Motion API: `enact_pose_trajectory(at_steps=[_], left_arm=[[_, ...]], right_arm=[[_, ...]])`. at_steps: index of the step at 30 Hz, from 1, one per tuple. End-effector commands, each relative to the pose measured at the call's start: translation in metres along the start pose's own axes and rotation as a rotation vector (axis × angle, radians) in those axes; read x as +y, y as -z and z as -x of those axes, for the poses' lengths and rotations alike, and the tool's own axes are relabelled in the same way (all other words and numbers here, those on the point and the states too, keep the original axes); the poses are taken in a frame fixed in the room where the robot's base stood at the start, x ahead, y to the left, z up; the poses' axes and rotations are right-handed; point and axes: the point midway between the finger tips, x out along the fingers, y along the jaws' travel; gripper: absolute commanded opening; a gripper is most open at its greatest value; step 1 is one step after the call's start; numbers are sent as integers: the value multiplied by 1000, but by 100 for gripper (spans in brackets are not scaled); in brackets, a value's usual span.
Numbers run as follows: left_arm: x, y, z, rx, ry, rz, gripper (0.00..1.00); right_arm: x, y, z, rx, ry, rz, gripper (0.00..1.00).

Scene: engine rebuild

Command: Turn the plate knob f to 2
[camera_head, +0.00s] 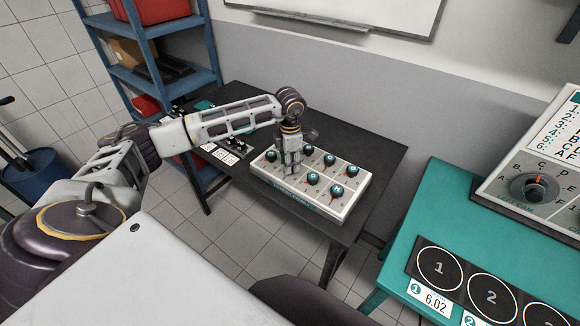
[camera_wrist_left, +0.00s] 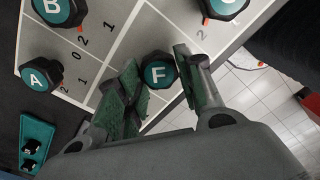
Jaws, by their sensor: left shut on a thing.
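The knob plate (camera_head: 262,169) is a white box with several dark, teal-topped lettered knobs, lying on the dark table. My left gripper (camera_head: 291,172) points down onto it and hides the knob under it in the head view. In the left wrist view, the plate knob F (camera_wrist_left: 158,74) sits between the two green-padded fingers of my left gripper (camera_wrist_left: 160,88), which are shut on it. The pointer and scale of F are hidden. Knob A (camera_wrist_left: 40,74) and knob B (camera_wrist_left: 58,9) are beside it, with digits 0, 1, 2 printed nearby. My right gripper does not show.
The dark table (camera_head: 365,145) has free room behind the plate. A small panel with dark knobs (camera_head: 232,147) lies left of the plate. A teal table (camera_head: 425,212) at the right bears numbered circles and a dial box (camera_head: 545,165). Blue shelves (camera_head: 150,75) stand back left.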

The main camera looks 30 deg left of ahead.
Motion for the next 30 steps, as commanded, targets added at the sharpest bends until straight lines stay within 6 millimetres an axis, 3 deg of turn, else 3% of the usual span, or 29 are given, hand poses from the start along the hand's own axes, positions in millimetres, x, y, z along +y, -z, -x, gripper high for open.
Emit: enact_pose_trajectory(at_steps=[14, 28, 29, 30], left_arm=[[2, 0, 0, -1, -2, -210, 13], [2, 0, 1, -1, -1, -225, 13], [2, 0, 1, 0, -1, -224, 40], [2, 0, 1, -1, -1, -224, 46]], right_arm=[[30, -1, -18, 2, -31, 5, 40], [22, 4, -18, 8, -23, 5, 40], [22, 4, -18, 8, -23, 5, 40], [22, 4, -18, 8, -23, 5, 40]])
